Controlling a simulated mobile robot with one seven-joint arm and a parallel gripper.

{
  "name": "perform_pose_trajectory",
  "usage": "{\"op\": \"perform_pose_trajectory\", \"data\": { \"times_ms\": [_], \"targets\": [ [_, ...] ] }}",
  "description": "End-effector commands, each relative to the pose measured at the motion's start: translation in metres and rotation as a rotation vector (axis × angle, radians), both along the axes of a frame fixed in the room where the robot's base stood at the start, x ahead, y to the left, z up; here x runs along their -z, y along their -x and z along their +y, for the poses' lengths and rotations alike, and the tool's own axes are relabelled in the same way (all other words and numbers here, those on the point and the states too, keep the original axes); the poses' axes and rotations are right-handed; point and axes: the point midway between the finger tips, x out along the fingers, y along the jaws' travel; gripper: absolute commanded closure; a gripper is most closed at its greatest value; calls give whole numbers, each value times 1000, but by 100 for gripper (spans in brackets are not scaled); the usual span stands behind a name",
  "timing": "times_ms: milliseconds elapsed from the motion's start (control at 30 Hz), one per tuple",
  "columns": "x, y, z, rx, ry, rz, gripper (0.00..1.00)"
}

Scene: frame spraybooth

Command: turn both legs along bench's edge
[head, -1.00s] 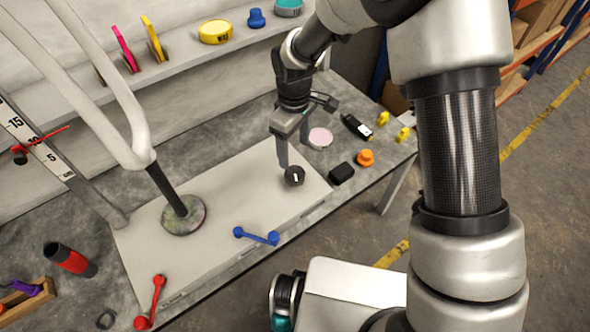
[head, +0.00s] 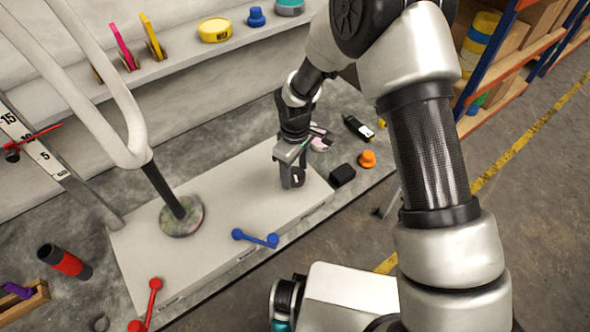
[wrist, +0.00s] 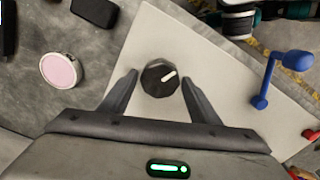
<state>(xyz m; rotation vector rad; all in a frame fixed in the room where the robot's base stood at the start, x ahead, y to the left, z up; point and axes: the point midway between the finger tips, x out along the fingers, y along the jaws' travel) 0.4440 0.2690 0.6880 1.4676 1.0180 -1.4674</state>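A blue bar-shaped handle (head: 255,239) with round ends lies at the front edge of the pale panel (head: 240,205) on the bench. It also shows at the right of the wrist view (wrist: 283,77). A similar red handle (head: 148,303) is farther left along the same edge. A black knob (wrist: 158,78) with a white pointer mark stands on the panel. My gripper (wrist: 160,80) is open, with one finger on each side of the knob and a visible gap to both. In the head view my gripper (head: 291,178) partly covers the knob.
A black block (head: 342,175), an orange knob (head: 367,159) and a pink-topped disc (wrist: 60,70) are near the gripper. A pipe ending in a round pad (head: 182,216) stands on the panel's left. A red-black cylinder (head: 67,262) is far left.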

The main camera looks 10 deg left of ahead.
Motion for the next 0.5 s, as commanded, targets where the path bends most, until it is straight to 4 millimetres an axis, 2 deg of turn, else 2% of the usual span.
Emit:
{"op": "perform_pose_trajectory", "data": {
  "times_ms": [33,167,500],
  "targets": [
    [0,0,0,0,0,0,53],
    [0,0,0,0,0,0,75],
    [0,0,0,46,0,0,75]
  ]
}}
